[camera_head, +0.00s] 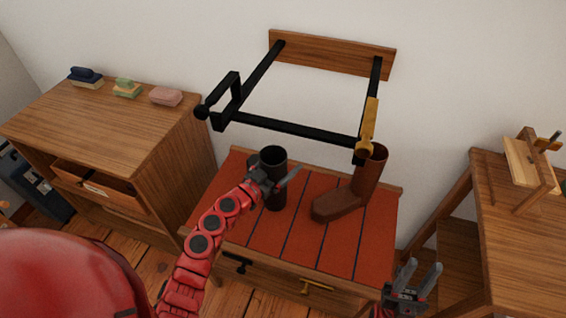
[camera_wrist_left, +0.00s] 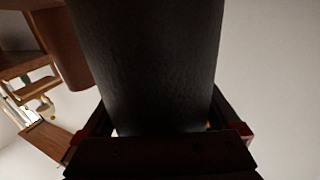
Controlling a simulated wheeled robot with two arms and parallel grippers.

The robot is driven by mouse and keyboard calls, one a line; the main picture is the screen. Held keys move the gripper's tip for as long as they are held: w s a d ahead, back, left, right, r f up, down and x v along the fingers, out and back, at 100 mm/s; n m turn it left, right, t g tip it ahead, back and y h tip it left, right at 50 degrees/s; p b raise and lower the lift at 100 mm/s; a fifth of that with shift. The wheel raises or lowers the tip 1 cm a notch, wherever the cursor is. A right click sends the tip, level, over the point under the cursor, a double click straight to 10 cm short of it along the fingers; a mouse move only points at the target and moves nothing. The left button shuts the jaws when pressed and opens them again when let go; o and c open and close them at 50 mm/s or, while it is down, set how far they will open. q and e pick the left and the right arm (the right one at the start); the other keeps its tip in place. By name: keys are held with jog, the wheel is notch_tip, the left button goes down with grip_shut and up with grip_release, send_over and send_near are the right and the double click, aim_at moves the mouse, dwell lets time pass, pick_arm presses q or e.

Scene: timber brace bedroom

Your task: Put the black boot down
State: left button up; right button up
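The black boot (camera_head: 273,158) is upright over the left part of the red slatted bench top (camera_head: 312,246). Its foot is mostly hidden, and I cannot tell whether its sole touches the bench. My left gripper (camera_head: 277,179) is around the boot's shaft. In the left wrist view the dark shaft (camera_wrist_left: 147,60) fills the space between the fingers, which look closed on it. A brown boot (camera_head: 369,175) stands upright on the bench to the right, apart from the black one. My right gripper (camera_head: 420,272) is open and empty at the lower right, in front of the bench.
A black rack (camera_head: 290,126) on a wooden wall board juts out above the bench, with a yellow-brown piece (camera_head: 368,125) on its right arm. A wooden cabinet (camera_head: 120,130) stands left, a wooden desk (camera_head: 510,240) right. Bare bench top lies between and before the boots.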

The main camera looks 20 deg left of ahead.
aim_at(264, 165)
pick_arm(q)
jog(key=shift+r, duration=0.1)
jog(key=p+v, duration=0.1)
jog(key=v, duration=1.1)
jog(key=shift+s+a, duration=0.1)
